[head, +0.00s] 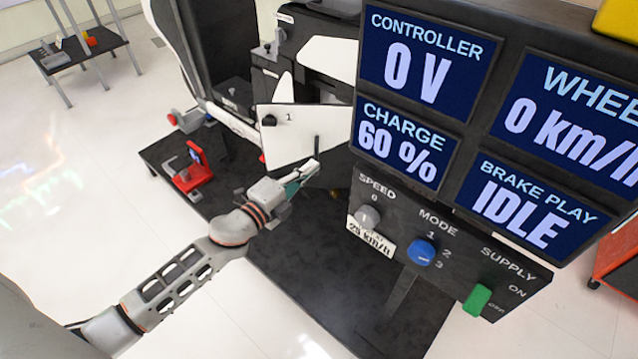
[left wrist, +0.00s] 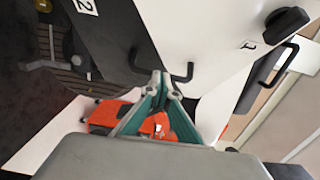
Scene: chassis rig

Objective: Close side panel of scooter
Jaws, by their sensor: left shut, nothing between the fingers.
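The scooter (head: 325,48) stands on a dark platform, partly hidden behind the display board. Its white side panel (head: 292,140) carries a "1" and a black knob, and appears swung out from the body. In the left wrist view this panel (left wrist: 215,45) shows a black knob at its corner and a thin black handle (left wrist: 183,74) near the fingertips. My left gripper (head: 311,167) is shut and empty, at the panel's lower right edge in the head view. Its fingertips (left wrist: 166,80) look close beside the handle; I cannot tell if they touch. My right gripper is not in view.
A display board (head: 450,212) with knobs and a green switch stands right of my left gripper. A red stand (head: 194,172) sits on the platform (head: 310,270) at left. A side table (head: 85,45) stands at the far left. The left floor is clear.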

